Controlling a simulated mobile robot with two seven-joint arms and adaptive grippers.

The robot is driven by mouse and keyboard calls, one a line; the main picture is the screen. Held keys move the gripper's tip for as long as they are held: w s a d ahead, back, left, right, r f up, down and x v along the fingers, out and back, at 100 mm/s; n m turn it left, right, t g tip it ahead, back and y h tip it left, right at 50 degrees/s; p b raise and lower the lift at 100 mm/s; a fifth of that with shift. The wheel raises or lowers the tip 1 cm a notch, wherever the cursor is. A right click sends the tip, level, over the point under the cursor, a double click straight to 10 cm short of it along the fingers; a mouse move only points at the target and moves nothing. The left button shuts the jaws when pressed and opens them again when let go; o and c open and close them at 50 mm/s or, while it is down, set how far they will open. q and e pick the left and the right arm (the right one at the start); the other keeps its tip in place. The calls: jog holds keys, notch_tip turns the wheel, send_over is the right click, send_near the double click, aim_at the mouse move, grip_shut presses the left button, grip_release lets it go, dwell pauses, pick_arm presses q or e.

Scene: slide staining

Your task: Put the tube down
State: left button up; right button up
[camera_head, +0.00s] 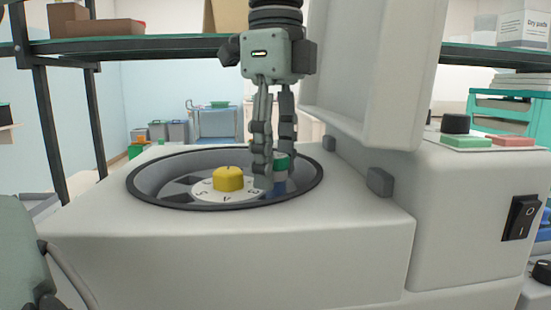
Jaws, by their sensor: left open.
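A tube with a green cap (281,168) stands in the round bowl of a grey centrifuge (225,245), at the right side of the numbered rotor disc (208,192). Only its cap and a bluish part below show; its lower end is hidden. My left gripper (272,170) points straight down into the bowl, with its fingers open at the cap. One finger is in front and to the left of the cap, the other above or behind it. I cannot tell whether either touches it. My right gripper is not in view.
A yellow knob (228,178) rises from the rotor's middle. The raised lid (375,75) stands close to the right of my left gripper. A control housing with a black switch (522,218) is at right. A green-edged shelf (150,45) crosses behind.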

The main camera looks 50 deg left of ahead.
pick_arm(q)
jog(key=shift+r, duration=0.3)
jog(key=shift+r+p, duration=0.35)
jog(key=shift+p, duration=0.2)
notch_tip(320, 180, up, 6)
jog(key=shift+f, duration=0.1)
jog(key=shift+r, duration=0.65)
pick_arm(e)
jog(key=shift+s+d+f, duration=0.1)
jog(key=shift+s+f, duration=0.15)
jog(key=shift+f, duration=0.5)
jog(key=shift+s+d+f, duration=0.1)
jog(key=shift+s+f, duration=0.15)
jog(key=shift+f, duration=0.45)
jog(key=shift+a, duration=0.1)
